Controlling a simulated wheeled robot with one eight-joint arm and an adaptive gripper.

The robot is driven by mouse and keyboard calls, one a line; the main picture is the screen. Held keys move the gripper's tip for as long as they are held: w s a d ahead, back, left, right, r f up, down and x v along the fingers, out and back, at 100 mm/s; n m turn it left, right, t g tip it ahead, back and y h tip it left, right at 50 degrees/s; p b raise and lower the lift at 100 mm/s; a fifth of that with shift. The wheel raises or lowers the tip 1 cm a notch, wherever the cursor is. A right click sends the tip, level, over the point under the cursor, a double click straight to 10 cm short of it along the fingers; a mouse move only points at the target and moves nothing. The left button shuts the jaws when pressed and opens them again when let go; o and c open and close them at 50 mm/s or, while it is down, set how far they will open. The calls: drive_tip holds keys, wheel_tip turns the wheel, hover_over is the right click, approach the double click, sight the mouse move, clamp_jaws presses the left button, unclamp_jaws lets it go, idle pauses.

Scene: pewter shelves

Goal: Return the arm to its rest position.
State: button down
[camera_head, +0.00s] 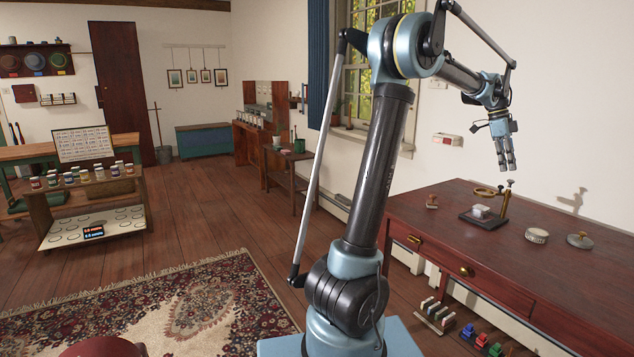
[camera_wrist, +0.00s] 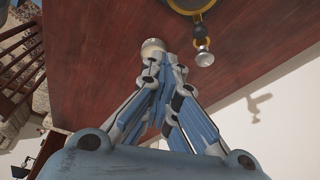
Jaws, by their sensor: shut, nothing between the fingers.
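My arm rises from its base in the middle of the head view and reaches over to the right. My gripper (camera_head: 506,165) hangs at its end, fingers pointing down, above the far part of the red-brown desk (camera_head: 440,222). It is shut and empty. In the wrist view my gripper's (camera_wrist: 160,62) blue-grey fingers come together over the desk top (camera_wrist: 105,50). A pale round object (camera_wrist: 152,45) shows just beyond the fingertips there; I cannot tell the gap between them.
On the desk stand a brass ring stand (camera_head: 490,214), a round white-sided tin (camera_head: 537,236) and a knobbed metal disc (camera_head: 580,240). The white wall (camera_head: 590,110) and window (camera_head: 360,80) are close behind my arm. Small coloured items (camera_head: 480,338) lie on the floor. The patterned rug (camera_head: 180,305) is open.

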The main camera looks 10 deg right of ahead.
drive_tip(key=w+a+n+t, duration=0.1)
drive_tip(key=w+a+n, duration=0.2)
drive_tip(key=a, duration=0.6)
drive_tip(key=w+a+n, duration=0.2)
drive_tip(key=a+n, duration=0.2)
drive_tip(key=a, duration=0.6)
drive_tip(key=w+a+n+t, duration=0.1)
drive_tip(key=w+a+n, duration=0.2)
drive_tip(key=a, duration=0.6)
drive_tip(key=s+a+f+n+t, duration=0.1)
drive_tip(key=s+a+f+n, duration=0.2)
drive_tip(key=a, duration=0.6)
drive_tip(key=a+f+n+t, duration=0.1)
drive_tip(key=a+f+n, duration=0.25)
drive_tip(key=a, duration=0.45)
drive_tip(key=s+a+f+n+y, duration=0.1)
drive_tip(key=s+a+f+n, duration=0.5)
drive_tip(key=a, duration=0.3)
drive_tip(key=s+a+f+n+t+y, duration=0.1)
drive_tip(key=s+a+f+n, duration=0.5)
drive_tip(key=a+f, duration=0.3)
drive_tip(key=shift+s+a+f, duration=0.3)
drive_tip(key=shift+s+a, duration=0.15)
drive_tip(key=shift+s, duration=0.25)
drive_tip(key=shift+d+n, duration=0.1)
drive_tip(key=shift+n, duration=0.15)
